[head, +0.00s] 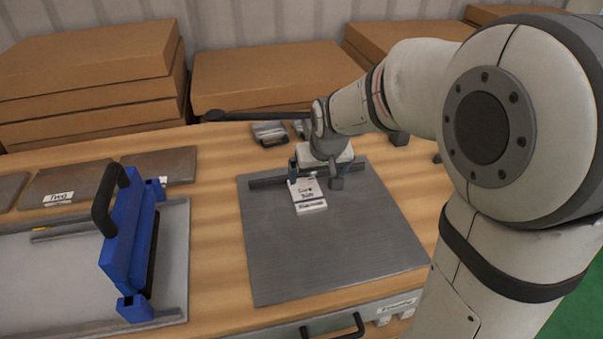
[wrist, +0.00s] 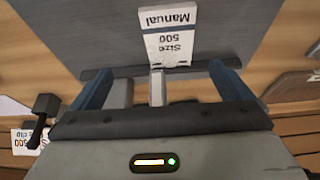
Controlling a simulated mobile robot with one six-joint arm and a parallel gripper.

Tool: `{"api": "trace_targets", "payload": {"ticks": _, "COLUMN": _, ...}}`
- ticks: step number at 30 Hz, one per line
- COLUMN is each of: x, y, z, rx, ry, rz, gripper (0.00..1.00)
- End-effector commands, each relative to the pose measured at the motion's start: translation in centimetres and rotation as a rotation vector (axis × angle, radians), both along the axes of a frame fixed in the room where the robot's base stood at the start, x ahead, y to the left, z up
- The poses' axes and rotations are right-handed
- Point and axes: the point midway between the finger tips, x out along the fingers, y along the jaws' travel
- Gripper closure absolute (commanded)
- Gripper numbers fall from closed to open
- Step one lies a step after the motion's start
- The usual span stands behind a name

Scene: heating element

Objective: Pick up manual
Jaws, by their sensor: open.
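The manual (head: 308,196) is a small white booklet with black print, lying on the grey metal plate (head: 330,245) near its back edge. In the wrist view the manual (wrist: 168,38) reads "Size 500 Manual", upside down. My gripper (head: 317,178) is over the back part of the plate, at the manual's far end. In the wrist view my gripper (wrist: 160,78) has its two blue fingers wide apart, with the manual's near end centred between and just beyond the tips. Nothing is held. Contact with the plate cannot be judged.
A dark bar (head: 266,181) runs along the plate's back edge. A blue frame with a black handle (head: 106,200) stands on another plate at left. Brown cardboard boxes (head: 265,70) are stacked behind the wooden table. A drawer handle (head: 345,329) shows at the front.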

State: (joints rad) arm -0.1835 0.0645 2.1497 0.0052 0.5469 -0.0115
Motion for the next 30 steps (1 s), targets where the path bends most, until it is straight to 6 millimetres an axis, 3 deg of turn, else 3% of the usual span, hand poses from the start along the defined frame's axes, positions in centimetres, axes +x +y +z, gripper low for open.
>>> {"api": "trace_targets", "payload": {"ticks": 1, "x": 0.7, "y": 0.6, "z": -1.3, "rx": 0.0, "ry": -0.003, "rz": 0.009, "gripper": 0.02}}
{"api": "trace_targets", "payload": {"ticks": 14, "x": 2.9, "y": 1.8, "z": -5.4, "rx": 0.002, "ry": -0.009, "rz": 0.021, "gripper": 0.02}}
{"api": "trace_targets", "payload": {"ticks": 21, "x": 3.8, "y": 2.4, "z": -8.7, "rx": 0.003, "ry": -0.01, "rz": 0.02, "gripper": 0.02}}
{"api": "trace_targets", "payload": {"ticks": 30, "x": 4.2, "y": 2.5, "z": -9.4, "rx": 0.003, "ry": -0.013, "rz": 0.021, "gripper": 0.02}}
